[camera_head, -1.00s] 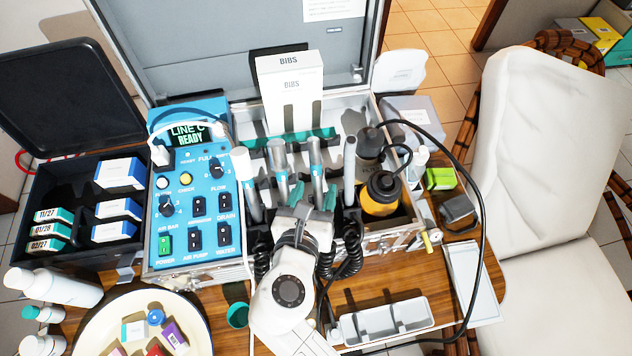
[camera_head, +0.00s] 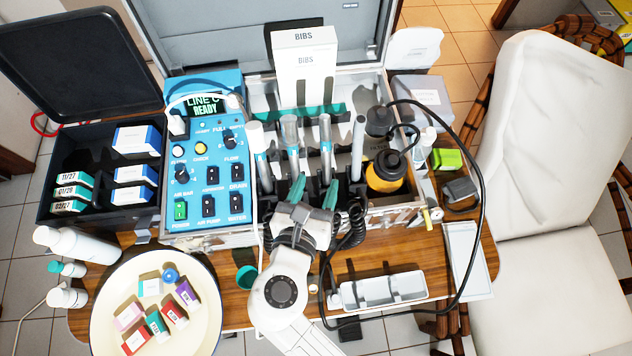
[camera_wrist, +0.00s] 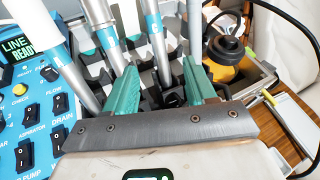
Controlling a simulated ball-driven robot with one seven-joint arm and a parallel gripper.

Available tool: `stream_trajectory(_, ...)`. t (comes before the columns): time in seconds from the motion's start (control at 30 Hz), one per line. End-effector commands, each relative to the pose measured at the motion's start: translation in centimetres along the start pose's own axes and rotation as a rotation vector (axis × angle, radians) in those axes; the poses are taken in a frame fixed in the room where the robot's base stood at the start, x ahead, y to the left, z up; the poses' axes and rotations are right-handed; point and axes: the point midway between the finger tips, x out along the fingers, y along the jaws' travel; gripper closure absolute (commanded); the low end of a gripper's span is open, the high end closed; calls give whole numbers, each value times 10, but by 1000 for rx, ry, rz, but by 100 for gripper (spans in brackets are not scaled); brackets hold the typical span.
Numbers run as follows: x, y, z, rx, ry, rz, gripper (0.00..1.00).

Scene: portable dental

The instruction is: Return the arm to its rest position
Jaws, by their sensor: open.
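My gripper (camera_head: 314,191) is open, with its two teal fingers apart and pointing into the front of the open dental case (camera_head: 405,207). In the wrist view, the fingers (camera_wrist: 163,88) stand in front of the holder row of handpieces. Nothing shows gripped between them. Several grey and white handpieces, one of them a silver-blue handpiece (camera_head: 326,150), stand upright in their holders just beyond the fingertips. My white arm reaches up from the bottom of the head view, over the wooden table (camera_head: 235,305).
A blue control box (camera_head: 208,165) stands left of the fingers. A black-capped yellow bottle (camera_head: 385,175) and a looping black cable (camera_head: 484,205) are to the right. A round plate (camera_head: 110,300) with small boxes and a grey tray (camera_head: 380,291) flank my arm. A white chair (camera_head: 530,150) stands at right.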

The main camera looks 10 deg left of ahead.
Motion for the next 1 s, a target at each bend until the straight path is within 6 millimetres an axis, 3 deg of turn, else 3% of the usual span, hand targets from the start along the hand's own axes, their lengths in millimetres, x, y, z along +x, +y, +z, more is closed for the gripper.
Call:
stream_trajectory(0.73,2,-2,0,13,4,-5,45)
stream_trajectory(0.87,21,-41,-6,265,90,-87,45)
stream_trajectory(1.0,43,-109,-23,757,215,-258,45)
